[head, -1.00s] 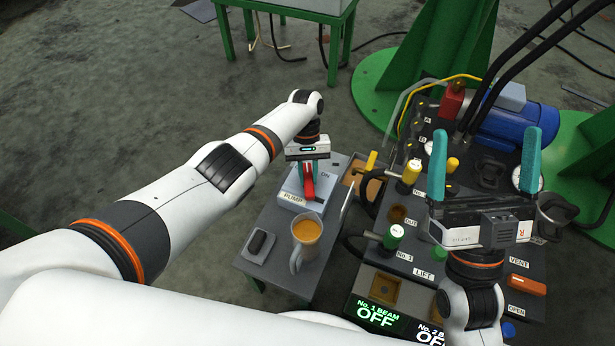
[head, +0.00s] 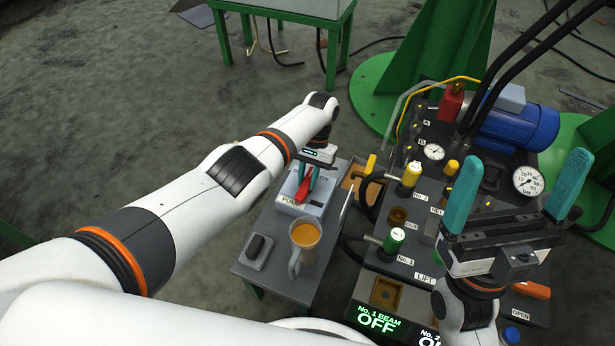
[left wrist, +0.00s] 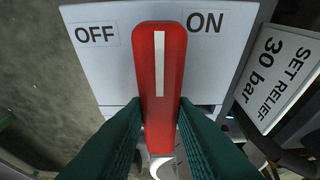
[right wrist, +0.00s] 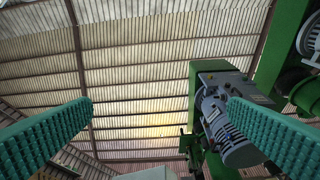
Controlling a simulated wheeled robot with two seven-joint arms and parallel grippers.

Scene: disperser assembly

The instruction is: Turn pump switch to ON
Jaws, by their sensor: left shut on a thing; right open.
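The pump switch is a red lever (head: 304,187) with a white stripe, on a light box (head: 291,195) labelled PUMP. In the left wrist view the red lever (left wrist: 159,75) points between the OFF label (left wrist: 97,34) and the ON label (left wrist: 205,22). My left gripper (head: 308,181) is over the box, its teal fingers shut on the lever's sides. The fingers partly cover the lever and box. My right gripper (head: 525,166) is open and empty above the right side of the bench, well away from the switch.
A mug (head: 305,236) of orange liquid stands just in front of the box. A small dark block (head: 257,249) lies to its left. The valve bench (head: 410,272) with gauges, hoses and knobs is on the right.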

